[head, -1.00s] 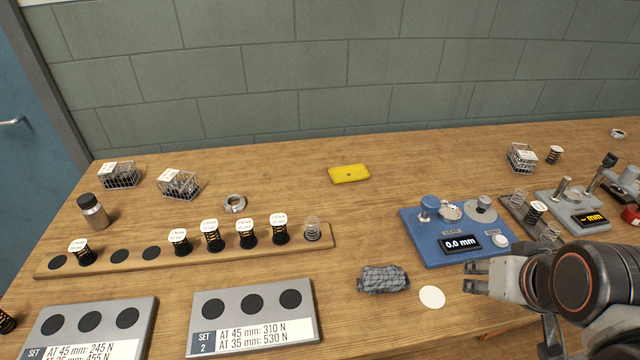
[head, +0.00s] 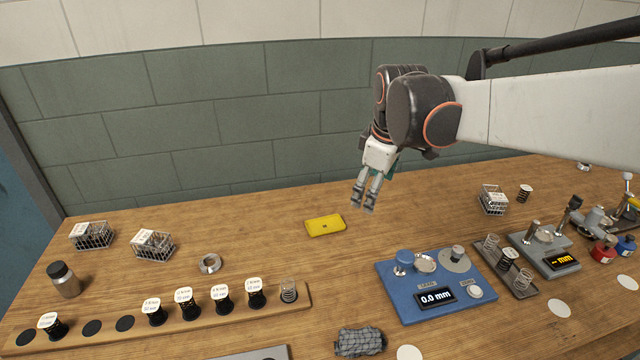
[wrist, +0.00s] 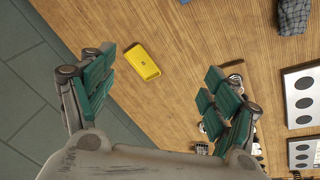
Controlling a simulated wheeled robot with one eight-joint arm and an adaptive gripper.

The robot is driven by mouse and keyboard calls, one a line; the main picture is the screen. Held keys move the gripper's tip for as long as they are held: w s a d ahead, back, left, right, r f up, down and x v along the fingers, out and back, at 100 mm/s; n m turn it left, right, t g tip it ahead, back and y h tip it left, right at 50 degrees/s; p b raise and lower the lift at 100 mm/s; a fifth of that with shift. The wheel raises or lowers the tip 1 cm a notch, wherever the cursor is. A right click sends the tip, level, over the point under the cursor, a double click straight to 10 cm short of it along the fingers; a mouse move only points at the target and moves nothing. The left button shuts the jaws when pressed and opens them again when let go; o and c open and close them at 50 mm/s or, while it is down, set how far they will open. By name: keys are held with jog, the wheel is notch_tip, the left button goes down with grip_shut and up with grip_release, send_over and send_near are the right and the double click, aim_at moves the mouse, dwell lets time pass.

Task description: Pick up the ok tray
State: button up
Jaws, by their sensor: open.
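Three small wire trays with white labels stand on the wooden bench. One tray (head: 92,237) is at the far left, a second tray (head: 153,246) is just right of it, and a third tray (head: 493,201) is at the back right. Their labels are too small to read, so I cannot tell which is the ok tray. My gripper (head: 363,208) is open and empty, above the bench's back part, right of the yellow case and well away from the left trays. In the wrist view its green-padded fingers (wrist: 160,78) are spread with nothing between them.
A yellow case (head: 325,226) lies near my gripper. A metal ring (head: 210,264), a bottle (head: 63,280) and a wooden spring rack (head: 180,318) are at left. A blue gauge (head: 435,290) stands at right. The grey wall (head: 200,150) closes off the back.

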jog(key=w+a+f+n+g+p, duration=0.25)
jog(key=w+a+n, duration=0.2)
jog(key=w, duration=0.55)
jog(key=n, duration=0.5)
send_over(325, 226)
jog(key=shift+g, duration=0.35)
jog(key=f, duration=1.6)
jog(key=shift+d+f, duration=0.1)
jog(key=shift+d, duration=0.15)
jog(key=shift+a+f+b, duration=0.15)
jog(key=shift+f+b, duration=0.3)
jog(key=shift+f, duration=0.9)
jog(key=shift+a+f+b, duration=0.1)
jog(key=shift+f+b, duration=0.35)
jog(key=shift+f, duration=0.85)
jog(key=shift+r, duration=0.1)
jog(key=c, duration=1.3)
